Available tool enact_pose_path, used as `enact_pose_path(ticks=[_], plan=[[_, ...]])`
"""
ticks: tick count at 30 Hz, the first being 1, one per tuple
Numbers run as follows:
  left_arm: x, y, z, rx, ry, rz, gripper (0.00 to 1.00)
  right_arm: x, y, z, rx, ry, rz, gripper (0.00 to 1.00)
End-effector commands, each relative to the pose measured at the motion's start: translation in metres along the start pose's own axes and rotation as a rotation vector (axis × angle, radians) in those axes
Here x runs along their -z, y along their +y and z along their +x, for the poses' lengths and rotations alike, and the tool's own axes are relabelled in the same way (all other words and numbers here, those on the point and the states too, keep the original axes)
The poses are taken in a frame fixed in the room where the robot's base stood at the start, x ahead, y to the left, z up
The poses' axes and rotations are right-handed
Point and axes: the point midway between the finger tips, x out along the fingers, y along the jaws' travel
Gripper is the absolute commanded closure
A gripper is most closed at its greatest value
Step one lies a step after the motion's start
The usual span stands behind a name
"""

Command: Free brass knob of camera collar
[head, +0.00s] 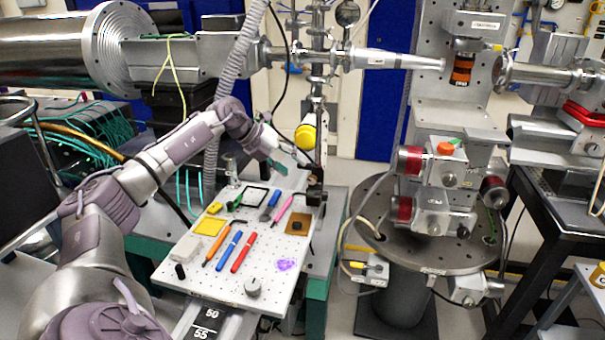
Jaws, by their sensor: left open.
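My left gripper (287,160) reaches in from the left over the back of the breadboard. It is open, and I see nothing between its fingers. A vertical post assembly (318,110) stands just right of it, with a round yellow knob-like part (305,137) at its side, close above and right of the fingers. A dark clamp-like block (316,190) sits lower on the post. I cannot tell which part is the camera collar, and no brass knob is clearly readable at this size. My right gripper is not in view.
The perforated breadboard (215,277) holds several pens and tools, a yellow square (209,226), a brown plate (298,222) and a grey knob (252,287). A beam pipe (390,59) crosses above. A round stage table (420,257) stands at right.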

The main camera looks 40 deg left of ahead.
Motion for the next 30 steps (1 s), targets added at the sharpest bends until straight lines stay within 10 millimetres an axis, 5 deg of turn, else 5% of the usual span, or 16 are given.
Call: enact_pose_path(ticks=[6, 12, 23, 30], plan=[[0.000, 0.001, -0.037, -0.003, -0.001, 0.000, 0.47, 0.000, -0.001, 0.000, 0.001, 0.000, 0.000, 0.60], [0.000, 0.000, -0.049, 0.000, 0.000, 0.000, 0.47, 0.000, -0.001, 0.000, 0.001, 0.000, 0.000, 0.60], [0.003, -0.002, -0.047, -0.011, 0.012, 0.011, 0.47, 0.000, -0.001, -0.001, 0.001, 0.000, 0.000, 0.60], [0.022, -0.034, -0.024, -0.228, 0.100, 0.155, 0.47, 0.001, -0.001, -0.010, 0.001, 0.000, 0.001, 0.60]])
